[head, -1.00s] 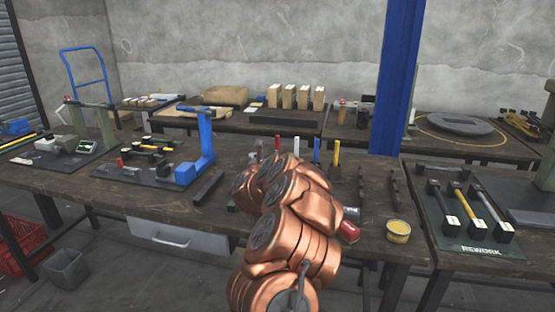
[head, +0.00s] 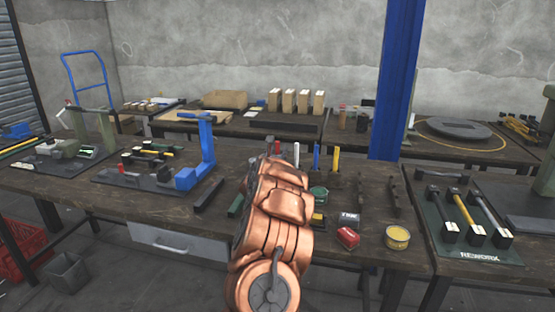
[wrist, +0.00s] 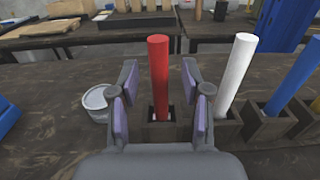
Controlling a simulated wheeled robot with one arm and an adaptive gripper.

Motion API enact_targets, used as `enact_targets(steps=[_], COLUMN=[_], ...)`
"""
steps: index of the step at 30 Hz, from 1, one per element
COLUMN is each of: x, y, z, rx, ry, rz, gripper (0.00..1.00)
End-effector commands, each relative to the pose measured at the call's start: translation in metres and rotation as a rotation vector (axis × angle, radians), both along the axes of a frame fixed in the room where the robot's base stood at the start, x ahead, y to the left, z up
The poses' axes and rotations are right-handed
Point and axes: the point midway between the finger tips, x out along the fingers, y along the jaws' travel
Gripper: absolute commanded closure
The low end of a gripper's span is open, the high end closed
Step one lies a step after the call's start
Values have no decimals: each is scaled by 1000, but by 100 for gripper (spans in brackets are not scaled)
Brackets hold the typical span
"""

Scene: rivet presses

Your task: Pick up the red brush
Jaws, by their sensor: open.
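The red brush shows in the wrist view as an upright red handle (wrist: 159,75) standing in a dark square holder (wrist: 160,134); its lower end is hidden in the holder. My gripper (wrist: 161,88) is open, with one finger on each side of the red handle and gaps on both sides. I cannot tell exactly how deep the handle lies between the fingers.
A white handle (wrist: 236,75) and a blue handle (wrist: 296,75) stand in holders to the right. A round tin (wrist: 97,101) sits left of the gripper. In the head view, a red can (head: 347,237) and a yellow-topped tin (head: 397,236) stand near the bench edge.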

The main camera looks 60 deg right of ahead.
Motion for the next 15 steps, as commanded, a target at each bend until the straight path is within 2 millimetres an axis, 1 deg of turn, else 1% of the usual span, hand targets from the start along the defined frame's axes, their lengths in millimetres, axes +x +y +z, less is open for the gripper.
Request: enact_targets(steps=[4, 12, 13, 15], x=[3, 3, 3, 3], y=[-6, -8, -8, -7], z=[3, 2, 2, 2], rx=[-5, -2, -2, -2], ry=[-1, -2, -2, -2], rz=[0, 1, 1, 1], gripper=[52, 52, 53, 60])
